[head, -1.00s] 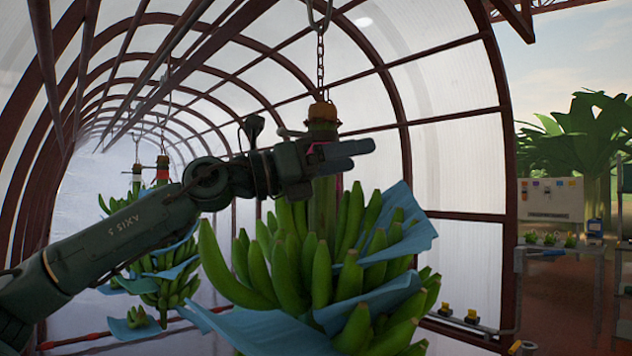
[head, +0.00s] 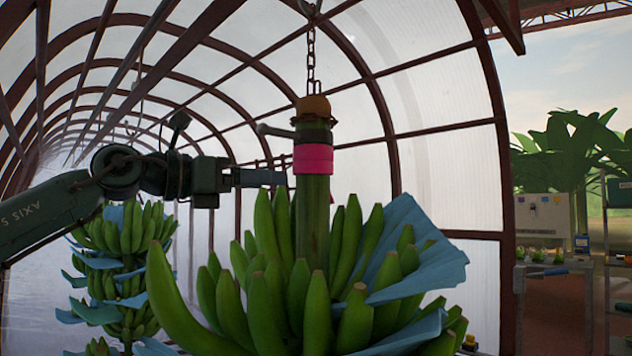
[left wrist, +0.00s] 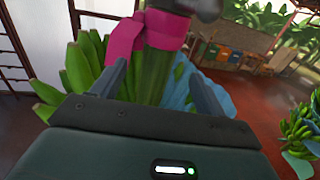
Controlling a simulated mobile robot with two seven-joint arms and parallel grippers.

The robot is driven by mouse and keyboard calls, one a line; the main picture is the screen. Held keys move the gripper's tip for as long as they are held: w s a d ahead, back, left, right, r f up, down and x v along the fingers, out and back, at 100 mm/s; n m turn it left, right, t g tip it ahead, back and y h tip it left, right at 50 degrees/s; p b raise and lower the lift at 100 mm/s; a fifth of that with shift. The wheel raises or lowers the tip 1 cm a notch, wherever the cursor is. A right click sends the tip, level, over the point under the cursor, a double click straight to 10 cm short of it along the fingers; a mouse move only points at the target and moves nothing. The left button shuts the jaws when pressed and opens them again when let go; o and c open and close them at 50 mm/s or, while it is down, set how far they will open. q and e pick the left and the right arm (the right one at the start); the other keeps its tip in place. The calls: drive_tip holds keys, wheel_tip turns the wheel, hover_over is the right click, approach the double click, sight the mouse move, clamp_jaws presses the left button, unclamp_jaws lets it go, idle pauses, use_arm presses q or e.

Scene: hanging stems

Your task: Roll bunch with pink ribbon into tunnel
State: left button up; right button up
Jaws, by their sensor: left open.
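The bunch of green bananas (head: 300,300) hangs upright from a chain, with a bright pink ribbon (head: 314,159) around its thick green stem (head: 313,215). Blue sheets lie between its hands of fruit. My left gripper (head: 265,177) is open and empty, its fingers pointing at the stem from the left, just below ribbon height. In the left wrist view, the stem (left wrist: 160,75) and pink ribbon (left wrist: 150,32) show between and beyond the open fingers; contact cannot be told. The arched tunnel (head: 445,150) with pale panels stretches away behind the bunch to the left. My right gripper is not seen.
Another banana bunch (head: 125,235) with blue sheets hangs farther back at left. A chain (head: 311,60) and orange-brown cap (head: 314,106) hold the near stem. A bench (head: 560,268) with small plants stands outside at right.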

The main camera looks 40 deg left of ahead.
sight(298, 181)
use_arm(q)
drive_tip(key=p+x, duration=0.5)
drive_tip(key=x, duration=0.5)
drive_tip(key=shift+w, duration=0.15)
drive_tip(key=shift+p+x, duration=0.35)
drive_tip(key=shift+x, duration=0.6)
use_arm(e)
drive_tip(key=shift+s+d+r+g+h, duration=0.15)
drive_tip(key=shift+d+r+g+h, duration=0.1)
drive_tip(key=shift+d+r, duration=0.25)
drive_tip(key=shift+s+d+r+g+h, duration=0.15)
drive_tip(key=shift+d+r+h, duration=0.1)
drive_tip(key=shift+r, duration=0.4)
use_arm(q)
drive_tip(key=shift+c, duration=0.4)
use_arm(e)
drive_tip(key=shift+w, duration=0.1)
